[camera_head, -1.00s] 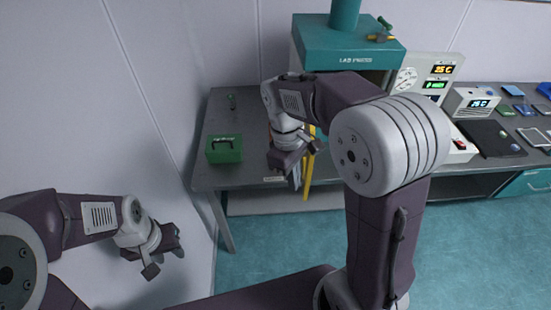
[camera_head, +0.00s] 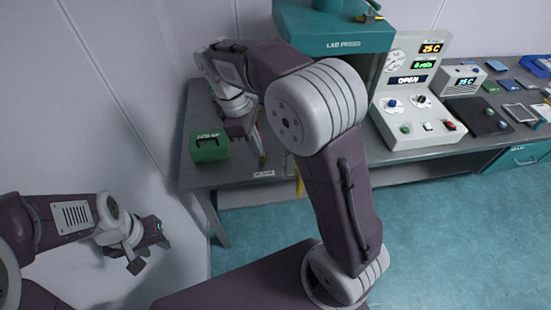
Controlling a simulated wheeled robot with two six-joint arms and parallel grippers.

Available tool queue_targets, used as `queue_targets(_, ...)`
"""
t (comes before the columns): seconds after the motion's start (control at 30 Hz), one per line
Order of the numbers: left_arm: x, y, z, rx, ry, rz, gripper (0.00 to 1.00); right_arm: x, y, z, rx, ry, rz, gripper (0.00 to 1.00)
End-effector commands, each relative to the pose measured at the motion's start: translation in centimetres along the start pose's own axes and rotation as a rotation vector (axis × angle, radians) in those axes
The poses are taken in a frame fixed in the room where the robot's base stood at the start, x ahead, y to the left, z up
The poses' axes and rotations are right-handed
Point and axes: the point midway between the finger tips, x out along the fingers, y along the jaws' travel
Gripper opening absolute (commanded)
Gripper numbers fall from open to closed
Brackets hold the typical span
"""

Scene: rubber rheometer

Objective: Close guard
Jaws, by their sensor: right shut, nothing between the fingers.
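The teal press (camera_head: 335,32), labelled LAB PRESS, stands on the grey bench. My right arm hides its lower front. A slim yellow part (camera_head: 299,180) shows below the arm at the bench's front edge. I cannot tell whether it belongs to the guard. The guard itself is not clearly visible. The control panel (camera_head: 418,115) beside the press has a lit display reading OPEN. My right gripper (camera_head: 259,152) is shut and empty, pointing down over the bench left of the press. My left gripper (camera_head: 146,254) hangs at lower left, away from the bench; its finger gap is unclear.
A small display unit (camera_head: 461,81), a dark pad (camera_head: 478,116) and several small items lie to the right. The floor (camera_head: 440,240) in front is clear.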

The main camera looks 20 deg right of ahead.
Motion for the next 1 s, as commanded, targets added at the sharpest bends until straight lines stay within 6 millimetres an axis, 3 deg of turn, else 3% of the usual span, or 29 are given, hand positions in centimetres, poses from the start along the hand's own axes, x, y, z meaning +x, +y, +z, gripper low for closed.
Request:
queue_targets(0.2,0.3,0.0,0.0,0.000,0.000,0.000,0.36,4.8,0.0,0.1,0.001,-0.003,-0.003,0.00)
queue_targets(0.5,-0.5,0.0,-0.1,0.000,0.000,0.000,0.36,5.5,0.0,3.6,0.002,0.001,0.000,0.00)
queue_targets(1.0,-0.6,0.0,-0.1,0.000,0.000,0.000,0.36,5.5,-0.1,3.9,-0.011,0.000,0.003,0.00)
